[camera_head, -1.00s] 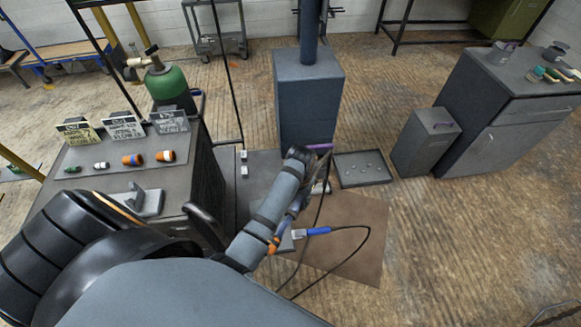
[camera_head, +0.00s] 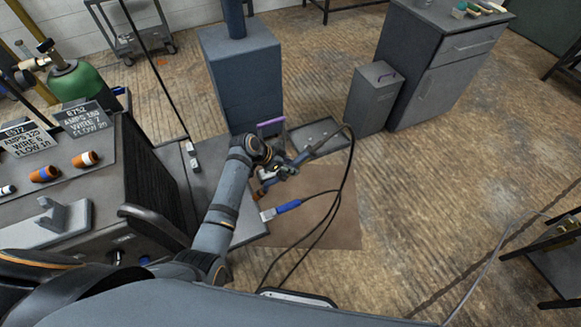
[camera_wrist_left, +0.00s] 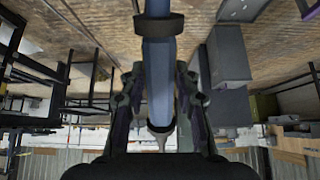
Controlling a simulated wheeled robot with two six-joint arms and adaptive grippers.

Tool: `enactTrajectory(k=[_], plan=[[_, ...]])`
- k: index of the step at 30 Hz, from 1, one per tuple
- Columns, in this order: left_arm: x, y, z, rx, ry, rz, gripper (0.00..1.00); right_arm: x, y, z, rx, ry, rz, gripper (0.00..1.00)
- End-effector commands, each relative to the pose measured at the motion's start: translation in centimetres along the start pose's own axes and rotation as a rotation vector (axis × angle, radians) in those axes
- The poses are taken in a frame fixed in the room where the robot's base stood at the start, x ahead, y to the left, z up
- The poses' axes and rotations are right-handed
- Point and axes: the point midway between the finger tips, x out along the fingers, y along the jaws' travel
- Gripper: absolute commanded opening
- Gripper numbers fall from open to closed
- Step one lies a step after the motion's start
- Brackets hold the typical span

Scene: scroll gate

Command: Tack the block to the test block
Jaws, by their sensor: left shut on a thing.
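My left gripper (camera_head: 280,170) hangs low over the work area, beside the dark grey plate (camera_head: 210,185). In the left wrist view its fingers (camera_wrist_left: 158,105) are closed around a blue-grey rod-like tool (camera_wrist_left: 157,65) with a dark collar and a pointed end. A black cable arches right of the gripper. A clamp with a blue handle (camera_head: 288,206) lies just below the gripper in the picture. Two small pale blocks (camera_head: 193,163) stand on the plate's left side. I cannot tell which pieces are the block and the test block; the arm may hide them. My right gripper does not show.
A blue-grey pedestal (camera_head: 243,75) stands behind. A flat tray (camera_head: 318,134) and a grey box (camera_head: 373,97) are right of it, near a cabinet (camera_head: 440,65). A brown mat (camera_head: 325,225) and open floor lie right.

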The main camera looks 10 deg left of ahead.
Motion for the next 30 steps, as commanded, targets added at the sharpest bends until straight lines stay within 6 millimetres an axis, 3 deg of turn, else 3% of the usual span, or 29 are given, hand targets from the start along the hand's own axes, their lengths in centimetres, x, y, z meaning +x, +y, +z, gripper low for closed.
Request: enactTrajectory(k=[15,29,30], plan=[[0.1,0.0,5.8,-0.001,-0.003,-0.002,0.00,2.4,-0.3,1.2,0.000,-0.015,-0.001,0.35],[-0.1,0.0,6.7,-0.001,-0.001,-0.001,0.00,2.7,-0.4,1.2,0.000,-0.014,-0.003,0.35],[-0.1,0.0,6.7,-0.001,-0.001,-0.001,0.30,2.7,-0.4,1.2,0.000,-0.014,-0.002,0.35]])
